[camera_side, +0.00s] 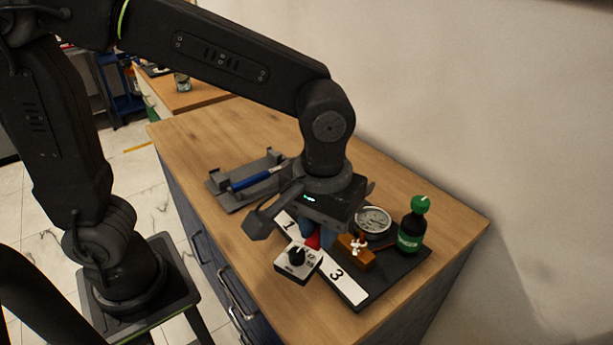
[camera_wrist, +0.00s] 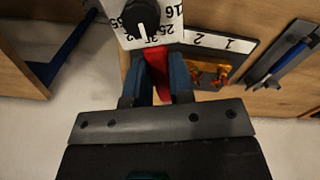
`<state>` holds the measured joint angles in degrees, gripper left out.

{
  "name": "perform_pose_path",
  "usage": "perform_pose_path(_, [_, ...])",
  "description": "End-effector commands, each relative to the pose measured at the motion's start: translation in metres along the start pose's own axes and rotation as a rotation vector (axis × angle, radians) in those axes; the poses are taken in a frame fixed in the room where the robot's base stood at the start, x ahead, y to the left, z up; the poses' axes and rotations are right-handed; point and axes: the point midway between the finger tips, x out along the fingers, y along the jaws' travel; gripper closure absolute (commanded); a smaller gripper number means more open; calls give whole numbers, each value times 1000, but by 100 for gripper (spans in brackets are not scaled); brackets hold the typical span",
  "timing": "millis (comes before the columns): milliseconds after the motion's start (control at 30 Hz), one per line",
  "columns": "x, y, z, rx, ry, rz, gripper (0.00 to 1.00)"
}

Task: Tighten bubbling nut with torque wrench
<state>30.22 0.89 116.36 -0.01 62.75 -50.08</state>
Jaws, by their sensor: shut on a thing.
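My gripper (camera_side: 316,238) is low over the dark rig board at the near right of the bench. In the wrist view its blue fingers (camera_wrist: 164,84) are shut on a red piece (camera_wrist: 158,64), which runs up to a white dial box (camera_wrist: 170,14) with a black knob; I cannot tell if they are joined. The dial box (camera_side: 298,262) is just in front of the gripper in the side view. A blue-handled tool (camera_side: 255,180), seemingly the torque wrench, lies in a grey holder at left. Brass fittings (camera_wrist: 208,72) show beside label 2. I cannot make out which nut bubbles.
A round gauge (camera_side: 373,220), a brass block (camera_side: 356,254) with a small cross handle and a green-capped bottle (camera_side: 411,232) stand close to the right of my gripper. The wall is behind them. The wooden bench top (camera_side: 200,135) is clear at the back left.

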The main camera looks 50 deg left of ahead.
Motion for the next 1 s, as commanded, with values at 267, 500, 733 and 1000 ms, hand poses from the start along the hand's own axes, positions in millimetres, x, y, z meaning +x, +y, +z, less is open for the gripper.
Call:
perform_pose_path(267, [0,28,60,-39,1,1,100])
perform_pose_path(500, [37,31,71,-56,-3,-6,100])
perform_pose_path(733, [81,31,71,-56,-2,-4,100])
perform_pose_path(1000, [97,32,70,-55,0,1,100])
